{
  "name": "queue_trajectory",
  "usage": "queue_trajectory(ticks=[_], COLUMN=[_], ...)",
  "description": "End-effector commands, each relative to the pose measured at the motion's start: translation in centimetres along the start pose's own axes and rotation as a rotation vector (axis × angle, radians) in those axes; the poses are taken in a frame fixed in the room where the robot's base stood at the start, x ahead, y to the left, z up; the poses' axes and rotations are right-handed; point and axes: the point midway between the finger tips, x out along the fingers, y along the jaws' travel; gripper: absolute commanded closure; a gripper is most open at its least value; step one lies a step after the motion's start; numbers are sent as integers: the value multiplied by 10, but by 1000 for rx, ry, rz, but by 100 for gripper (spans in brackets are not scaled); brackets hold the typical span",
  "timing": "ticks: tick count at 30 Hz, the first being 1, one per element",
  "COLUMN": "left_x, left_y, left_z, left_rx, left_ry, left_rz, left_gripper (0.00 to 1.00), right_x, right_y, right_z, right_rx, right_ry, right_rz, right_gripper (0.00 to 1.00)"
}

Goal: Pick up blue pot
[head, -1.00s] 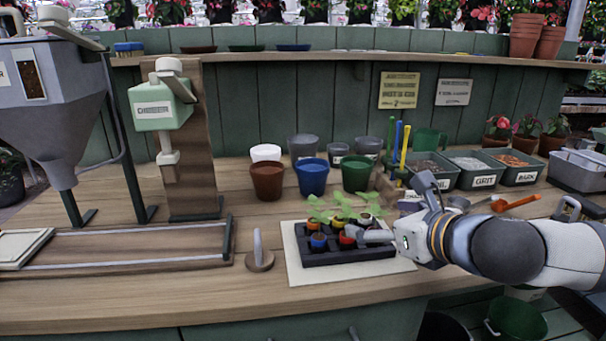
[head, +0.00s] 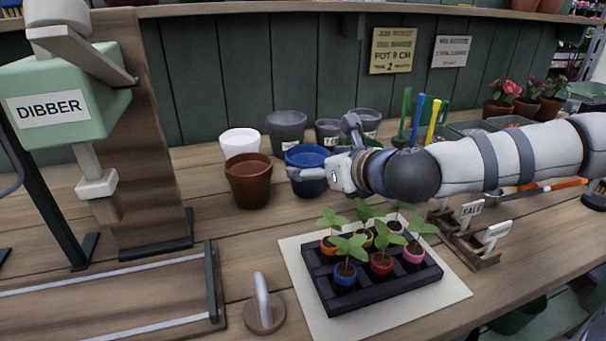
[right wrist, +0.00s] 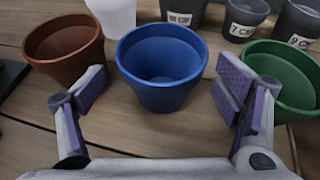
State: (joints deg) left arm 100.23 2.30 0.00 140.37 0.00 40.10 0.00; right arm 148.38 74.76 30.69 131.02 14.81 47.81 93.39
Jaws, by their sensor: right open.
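The blue pot (head: 303,158) stands empty and upright on the wooden bench, partly covered by my right gripper (head: 322,149) in the head view. In the right wrist view the blue pot (right wrist: 160,68) lies ahead, between the spread, purple-padded fingers of my right gripper (right wrist: 165,92). A gap shows on each side of the pot, so the fingers do not seem to touch it. My right gripper is open and empty. A much smaller blue pot (head: 345,276) with a seedling sits in the black tray. My left gripper is out of view.
A terracotta pot (right wrist: 62,50) stands close left of the blue pot, and a green pot (right wrist: 285,78) close right. A white pot (head: 240,142) and grey pots (head: 286,130) stand behind. The black seedling tray (head: 390,290) lies in front, below my right arm.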

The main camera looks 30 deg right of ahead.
Motion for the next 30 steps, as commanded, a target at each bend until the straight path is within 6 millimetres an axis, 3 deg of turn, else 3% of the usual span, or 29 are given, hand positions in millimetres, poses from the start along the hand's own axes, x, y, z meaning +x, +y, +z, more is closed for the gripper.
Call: queue_trajectory(ticks=[3,8,14,18,19,30], left_x=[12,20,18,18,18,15], left_y=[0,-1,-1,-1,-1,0], left_z=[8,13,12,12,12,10], left_rx=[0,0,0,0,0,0], left_ry=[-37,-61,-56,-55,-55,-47], left_rz=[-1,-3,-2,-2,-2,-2], left_gripper=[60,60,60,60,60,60], right_x=[27,46,45,45,45,42], right_y=[-2,-2,-2,-2,-2,-2], right_z=[-1,2,7,7,7,12], right_rx=[-4,-2,-1,-1,-1,0], right_ry=[6,3,-5,-5,-5,-7], right_rz=[-1,0,0,0,0,0], right_gripper=[15,15,15,43,44,44])
